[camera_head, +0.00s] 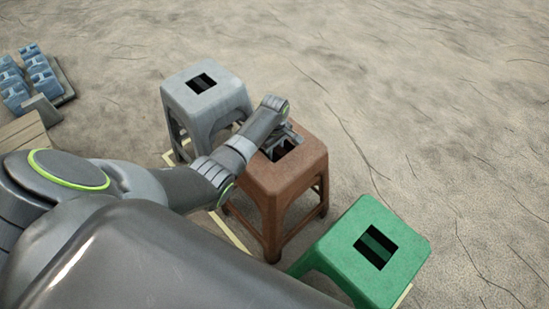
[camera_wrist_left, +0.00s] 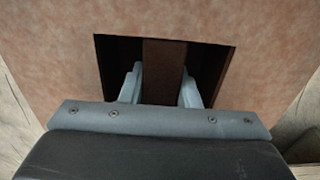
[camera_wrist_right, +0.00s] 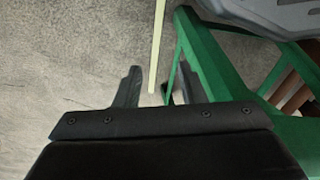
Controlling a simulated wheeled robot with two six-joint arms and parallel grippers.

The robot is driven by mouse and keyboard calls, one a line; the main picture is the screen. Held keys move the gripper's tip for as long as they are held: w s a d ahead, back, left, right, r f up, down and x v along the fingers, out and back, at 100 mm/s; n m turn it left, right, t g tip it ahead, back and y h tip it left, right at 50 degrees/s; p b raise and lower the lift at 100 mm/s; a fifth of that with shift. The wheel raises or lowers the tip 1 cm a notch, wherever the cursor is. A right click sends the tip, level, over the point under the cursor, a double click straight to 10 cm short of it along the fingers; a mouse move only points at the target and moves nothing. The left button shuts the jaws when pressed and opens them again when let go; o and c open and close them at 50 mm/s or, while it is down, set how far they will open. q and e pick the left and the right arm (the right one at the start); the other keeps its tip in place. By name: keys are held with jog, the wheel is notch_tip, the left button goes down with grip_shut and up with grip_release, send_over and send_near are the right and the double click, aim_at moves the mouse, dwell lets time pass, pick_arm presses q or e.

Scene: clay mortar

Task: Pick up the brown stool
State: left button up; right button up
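The brown stool (camera_head: 291,177) stands upright on the ground, with a dark rectangular opening in its seat. My left gripper (camera_head: 281,146) is over this opening. In the left wrist view, the fingers of my left gripper (camera_wrist_left: 160,85) reach into the opening on either side of the seat's middle bar (camera_wrist_left: 164,70). They are spread apart around the bar, about as wide as the right fingers; contact is unclear. My right gripper (camera_wrist_right: 158,85) is open and empty, shown only in the right wrist view, near the green stool's frame (camera_wrist_right: 205,55).
A grey stool (camera_head: 208,98) stands behind and left of the brown one. A green stool (camera_head: 372,252) stands close at the front right. Blue blocks (camera_head: 40,75) lie at the far left. The sandy ground behind and right is clear.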

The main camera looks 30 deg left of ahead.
pick_arm(q)
grip_shut()
jog(key=shift+w+r, duration=0.1)
jog(key=shift+r, duration=0.1)
